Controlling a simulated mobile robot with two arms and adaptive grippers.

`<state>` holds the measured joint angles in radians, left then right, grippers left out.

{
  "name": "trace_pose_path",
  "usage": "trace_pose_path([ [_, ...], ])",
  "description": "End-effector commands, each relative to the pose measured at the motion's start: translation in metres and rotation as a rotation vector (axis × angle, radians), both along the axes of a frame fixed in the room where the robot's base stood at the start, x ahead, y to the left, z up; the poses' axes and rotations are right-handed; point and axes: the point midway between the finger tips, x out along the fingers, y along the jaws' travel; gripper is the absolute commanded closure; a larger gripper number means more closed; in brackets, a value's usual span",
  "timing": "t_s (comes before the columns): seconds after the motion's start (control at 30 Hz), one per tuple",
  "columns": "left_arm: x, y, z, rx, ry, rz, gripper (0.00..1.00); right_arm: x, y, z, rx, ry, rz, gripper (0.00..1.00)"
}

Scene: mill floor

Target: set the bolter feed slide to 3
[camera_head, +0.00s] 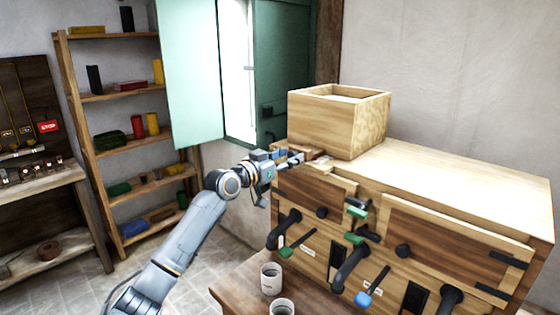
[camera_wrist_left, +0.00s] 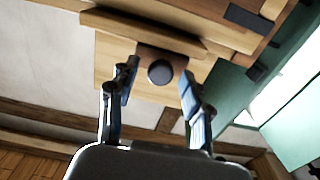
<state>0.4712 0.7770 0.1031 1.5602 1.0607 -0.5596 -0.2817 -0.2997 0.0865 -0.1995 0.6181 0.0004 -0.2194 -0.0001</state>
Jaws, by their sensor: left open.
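The bolter is a large wooden chest (camera_head: 465,190) with an open wooden hopper (camera_head: 335,125) on its top. A wooden slide piece with a dark round knob (camera_wrist_left: 160,72) shows in the left wrist view; I take it to be the feed slide. My left gripper (camera_head: 290,157) is at the chest's left end, beside the hopper's foot. In the left wrist view my left gripper (camera_wrist_left: 158,82) is open, its fingers on either side of the knob, with gaps visible. In the head view the gripper hides most of the slide. No scale numbers are readable. My right gripper is not in view.
Dark spouts and green and blue handles (camera_head: 363,299) stick out of the chest's front. Two cups (camera_head: 271,279) stand on a low wooden bench below. A green shutter (camera_head: 190,75) stands open behind my arm. Shelves (camera_head: 108,96) with several items stand at left.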

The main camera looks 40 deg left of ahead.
Motion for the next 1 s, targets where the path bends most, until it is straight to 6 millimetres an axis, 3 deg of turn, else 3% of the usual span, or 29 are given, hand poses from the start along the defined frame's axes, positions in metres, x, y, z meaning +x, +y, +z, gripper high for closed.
trace_pose_path([
  [0.17,-0.016,0.002,-0.001,0.003,0.002,0.001,0.51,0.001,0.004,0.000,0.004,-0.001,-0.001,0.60],
  [0.7,-0.097,0.008,-0.001,0.001,0.004,0.000,0.51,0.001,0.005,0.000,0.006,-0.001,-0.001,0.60],
  [1.0,-0.118,0.010,-0.001,-0.001,0.002,0.000,0.51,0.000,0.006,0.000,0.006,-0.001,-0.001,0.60],
])
